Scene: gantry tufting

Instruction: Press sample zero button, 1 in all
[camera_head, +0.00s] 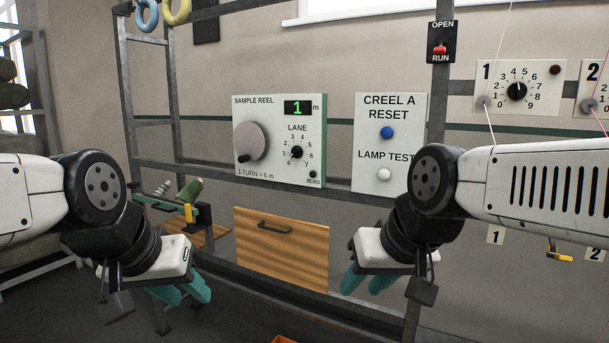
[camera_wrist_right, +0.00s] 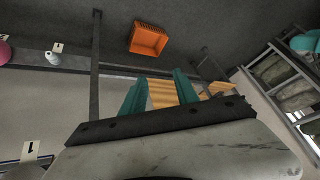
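The sample reel panel (camera_head: 270,172) is a white board in the middle of the head view. It carries a grey crank disc, a lane dial and a display reading 1 m. My left gripper (camera_head: 183,291) hangs below and left of the panel, open and empty. My right gripper (camera_head: 367,284) hangs below and right of the button, apart from it. In the right wrist view its teal fingers (camera_wrist_right: 160,93) are spread with nothing held between them.
The Creel A reset panel (camera_head: 388,158), with blue and white buttons, stands right of the reel panel. A wooden drawer front (camera_head: 283,250) is below. Metal frame posts (camera_head: 440,100) run beside the panels. An orange crate (camera_wrist_right: 148,41) sits on the floor.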

